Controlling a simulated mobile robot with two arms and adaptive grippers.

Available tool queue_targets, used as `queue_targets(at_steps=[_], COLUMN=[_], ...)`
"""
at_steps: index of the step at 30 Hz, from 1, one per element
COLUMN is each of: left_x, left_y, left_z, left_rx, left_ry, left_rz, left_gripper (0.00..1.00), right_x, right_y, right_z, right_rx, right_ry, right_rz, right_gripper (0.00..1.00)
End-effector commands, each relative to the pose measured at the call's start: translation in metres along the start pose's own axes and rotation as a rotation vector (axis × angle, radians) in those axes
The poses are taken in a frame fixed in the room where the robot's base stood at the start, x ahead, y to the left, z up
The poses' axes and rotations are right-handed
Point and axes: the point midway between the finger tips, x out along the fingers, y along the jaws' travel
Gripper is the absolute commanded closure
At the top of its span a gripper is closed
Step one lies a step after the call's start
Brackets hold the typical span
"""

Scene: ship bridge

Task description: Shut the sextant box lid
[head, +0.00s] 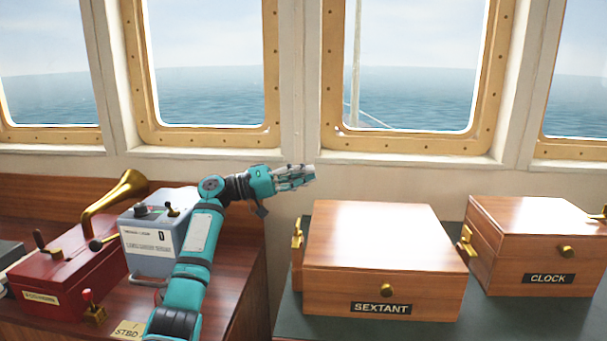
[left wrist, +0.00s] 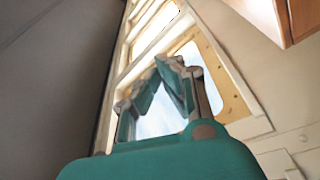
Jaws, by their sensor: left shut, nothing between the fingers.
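The sextant box (head: 380,290) is a brown wooden box with a dark SEXTANT label and a brass knob on its front. Its lid (head: 375,235) looks down and flat on top, with a thin seam along the front. My left gripper (head: 310,173) is shut and empty. In the picture it is above the box's back left corner, in front of the wall below the windows, and apart from the lid. Its closed fingers also show in the left wrist view (left wrist: 170,62) against a window. My right gripper is out of view.
The clock box (head: 535,245) stands close to the right of the sextant box on a dark green top (head: 290,318). A grey-blue instrument box (head: 155,235) and a red box with a brass horn (head: 70,270) stand left, by my left arm.

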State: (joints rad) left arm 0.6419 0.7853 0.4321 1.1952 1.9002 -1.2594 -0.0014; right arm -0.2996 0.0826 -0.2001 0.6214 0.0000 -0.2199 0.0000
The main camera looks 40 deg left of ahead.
Motion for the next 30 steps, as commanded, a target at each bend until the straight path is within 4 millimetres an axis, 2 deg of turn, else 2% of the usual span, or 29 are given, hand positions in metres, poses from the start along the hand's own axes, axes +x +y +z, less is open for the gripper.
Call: queue_targets(at_steps=[5, 18, 22, 30], left_x=[0.001, 0.014, 0.016, 0.017], left_y=[0.008, 0.075, 0.084, 0.089], left_z=[-0.004, -0.043, -0.048, -0.051], left_rx=[0.002, 0.004, 0.002, 0.0], left_ry=[0.0, 0.002, 0.001, 0.0], left_rz=[0.0, 0.002, 0.0, 0.0], left_gripper=[1.0, 1.0, 1.0, 1.0], right_x=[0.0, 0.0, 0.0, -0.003], right_y=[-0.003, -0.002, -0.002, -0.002], right_z=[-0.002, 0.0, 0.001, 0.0], right_rx=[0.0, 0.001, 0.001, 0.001], right_ry=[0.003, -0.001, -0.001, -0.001], right_rz=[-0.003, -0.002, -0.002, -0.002], right_gripper=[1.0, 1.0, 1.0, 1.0])
